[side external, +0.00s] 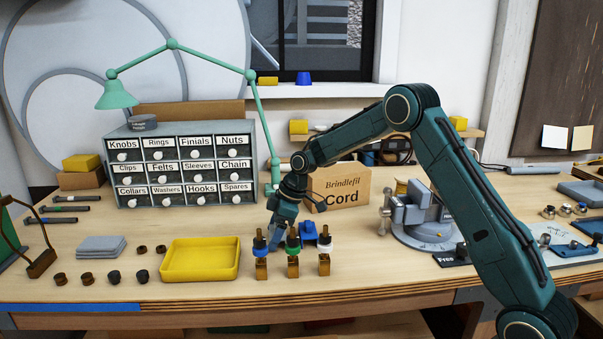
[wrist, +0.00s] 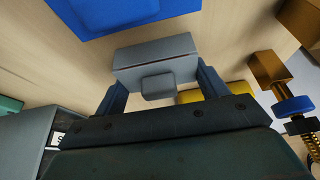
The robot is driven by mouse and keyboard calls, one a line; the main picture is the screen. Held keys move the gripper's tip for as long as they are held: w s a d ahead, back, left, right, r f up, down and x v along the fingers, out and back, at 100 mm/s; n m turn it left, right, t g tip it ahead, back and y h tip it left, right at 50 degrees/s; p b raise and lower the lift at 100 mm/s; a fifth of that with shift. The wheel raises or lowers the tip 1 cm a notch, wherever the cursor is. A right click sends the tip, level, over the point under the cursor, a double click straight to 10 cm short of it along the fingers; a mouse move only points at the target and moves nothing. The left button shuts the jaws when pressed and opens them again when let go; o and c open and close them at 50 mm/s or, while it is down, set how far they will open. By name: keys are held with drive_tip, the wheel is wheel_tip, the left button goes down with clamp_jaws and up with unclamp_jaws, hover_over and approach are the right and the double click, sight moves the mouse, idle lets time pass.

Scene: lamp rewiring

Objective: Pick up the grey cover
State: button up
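The grey cover (wrist: 158,60) is a small block with a raised boss in the wrist view. It sits between the two fingers of my gripper (wrist: 160,85), one finger at each end, with no clear gap at either side. Whether it still touches the table is hard to tell. In the side view my gripper (side external: 283,212) points down behind the row of lamp sockets. I cannot make out the grey cover there. A blue cover (side external: 308,232) stands just right of my gripper, and a large blue shape (wrist: 120,12) shows at the top of the wrist view.
Several brass sockets with coloured rings (side external: 293,268) stand close in front of my gripper. A yellow tray (side external: 200,276) lies to the left. A labelled drawer cabinet (side external: 183,131), a green lamp (side external: 118,95) and a cord box (side external: 350,183) stand behind. A vise (side external: 420,220) is to the right.

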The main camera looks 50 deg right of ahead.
drive_tip(key=shift+r, duration=0.1)
wheel_tip(320, 180, up, 20)
idle(1.0)
idle(0.6)
